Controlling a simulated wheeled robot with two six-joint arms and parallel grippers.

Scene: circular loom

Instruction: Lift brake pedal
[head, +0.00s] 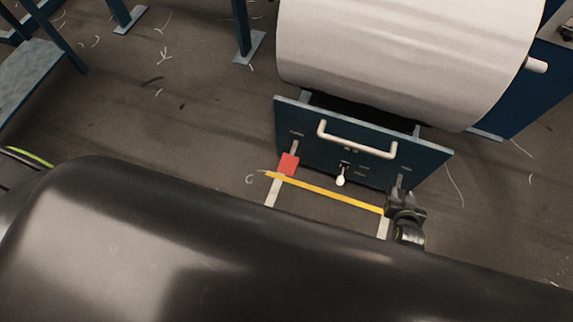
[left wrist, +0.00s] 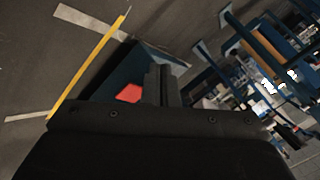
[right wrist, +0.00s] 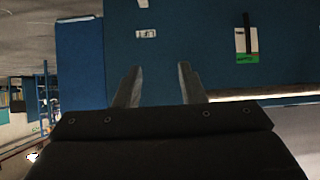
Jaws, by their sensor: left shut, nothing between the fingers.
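The red pedal (head: 289,164) sits at the left of the low blue panel (head: 310,155) under the large white roll. It also shows in the left wrist view (left wrist: 130,93), partly hidden by my gripper body. My left gripper (left wrist: 163,84) is shut and empty, with its fingers beside the red pedal in that picture; I cannot tell whether they touch. It is not visible in the head view. My right gripper (head: 402,194) is at the panel's right end. Its fingers show apart and empty in the right wrist view (right wrist: 158,82), facing a blue surface.
A pale handle (head: 357,140) and a white-knobbed lever (head: 341,180) are on the panel. A yellow floor strip (head: 325,192) runs in front. The white roll (head: 400,55) hangs above. My black body covers the foreground. A blue post (head: 243,35) stands behind left.

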